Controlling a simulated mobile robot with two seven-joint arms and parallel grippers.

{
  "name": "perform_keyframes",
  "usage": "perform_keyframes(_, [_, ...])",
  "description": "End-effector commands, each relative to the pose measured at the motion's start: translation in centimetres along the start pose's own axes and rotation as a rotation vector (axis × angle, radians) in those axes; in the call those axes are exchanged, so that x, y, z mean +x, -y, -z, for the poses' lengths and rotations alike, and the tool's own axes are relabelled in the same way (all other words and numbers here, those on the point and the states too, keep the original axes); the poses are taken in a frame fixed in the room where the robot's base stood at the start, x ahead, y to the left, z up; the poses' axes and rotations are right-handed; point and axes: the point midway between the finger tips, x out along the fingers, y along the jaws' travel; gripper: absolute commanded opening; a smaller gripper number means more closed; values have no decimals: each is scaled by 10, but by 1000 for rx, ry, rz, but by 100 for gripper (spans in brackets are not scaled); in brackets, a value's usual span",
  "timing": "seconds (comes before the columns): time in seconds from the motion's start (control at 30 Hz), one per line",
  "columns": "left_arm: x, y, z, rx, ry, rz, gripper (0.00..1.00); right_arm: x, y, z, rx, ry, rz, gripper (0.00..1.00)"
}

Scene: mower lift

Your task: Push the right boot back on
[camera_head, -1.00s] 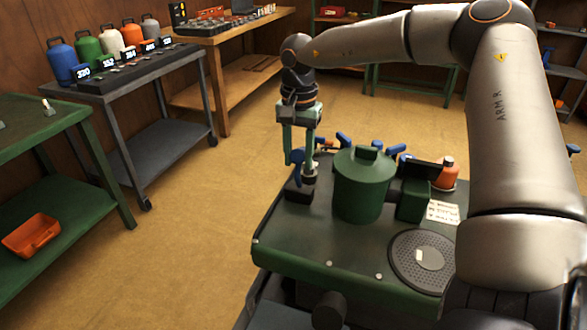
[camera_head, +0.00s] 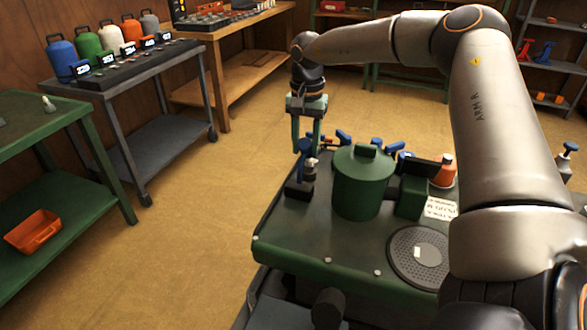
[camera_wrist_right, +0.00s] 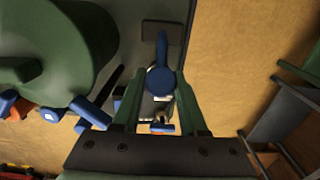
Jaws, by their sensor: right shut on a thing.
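A blue boot (camera_wrist_right: 160,80) with a narrow tail shows between the fingers of my right gripper (camera_wrist_right: 158,103) in the wrist view. The gripper is shut on it. In the head view my right gripper (camera_head: 308,148) points down, with the boot (camera_head: 303,145) at its fingertips. Just below is a pale metal plug tip (camera_head: 310,166) beside a black block (camera_head: 298,189), at the left edge of the green mower deck (camera_head: 320,243). I cannot tell whether boot and plug touch. My left gripper is not in view.
A green lidded canister (camera_head: 361,190) stands close right of the plug. Behind are blue-handled parts (camera_head: 343,137) and an orange bottle (camera_head: 445,170). A round grey plate (camera_head: 418,285) lies at front right. Open floor lies left of the mower.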

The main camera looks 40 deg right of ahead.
Motion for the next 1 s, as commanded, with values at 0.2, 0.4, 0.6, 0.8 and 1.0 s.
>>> perform_keyframes(0.2, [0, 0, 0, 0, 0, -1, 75, 2, 0, 6, 2, -6, 2, 22])
perform_keyframes(0.4, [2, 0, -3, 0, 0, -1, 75, 10, 0, 18, 4, -5, 2, 22])
perform_keyframes(0.6, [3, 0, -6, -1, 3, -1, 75, 15, 0, 26, 2, -6, 2, 22])
perform_keyframes(0.8, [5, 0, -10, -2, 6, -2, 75, 20, 0, 30, 2, -6, 2, 22])
perform_keyframes(1.0, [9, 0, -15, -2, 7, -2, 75, 32, 0, 38, 3, -5, 2, 22])
